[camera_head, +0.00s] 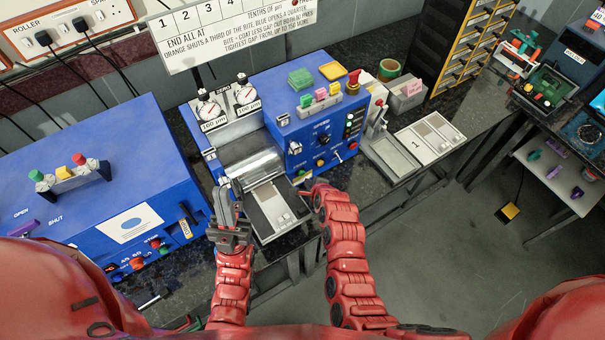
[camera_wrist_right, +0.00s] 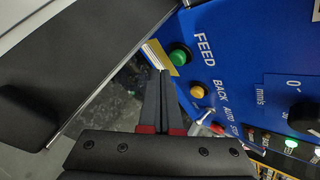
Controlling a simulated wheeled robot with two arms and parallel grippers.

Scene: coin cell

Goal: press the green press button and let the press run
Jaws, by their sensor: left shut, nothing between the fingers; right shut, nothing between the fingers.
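A round green button (camera_wrist_right: 180,58) sits beside the word FEED on the blue face of the roller press (camera_head: 310,125). My right gripper (camera_head: 306,190) is shut and empty in front of the press. In the right wrist view its fingertips (camera_wrist_right: 160,74) are close beside the green button; I cannot tell whether they touch it. My left gripper (camera_head: 226,192) is shut and empty at the left side of the press's feed tray (camera_head: 262,228). The tray holds pale pieces in front of the shiny roller (camera_head: 252,170).
A yellow button (camera_wrist_right: 197,92) and a small switch are just below the green one. A blue machine (camera_head: 110,185) stands at the left. A white numbered tray (camera_head: 430,138) lies on the bench at the right. A dark edge fills the wrist view's left.

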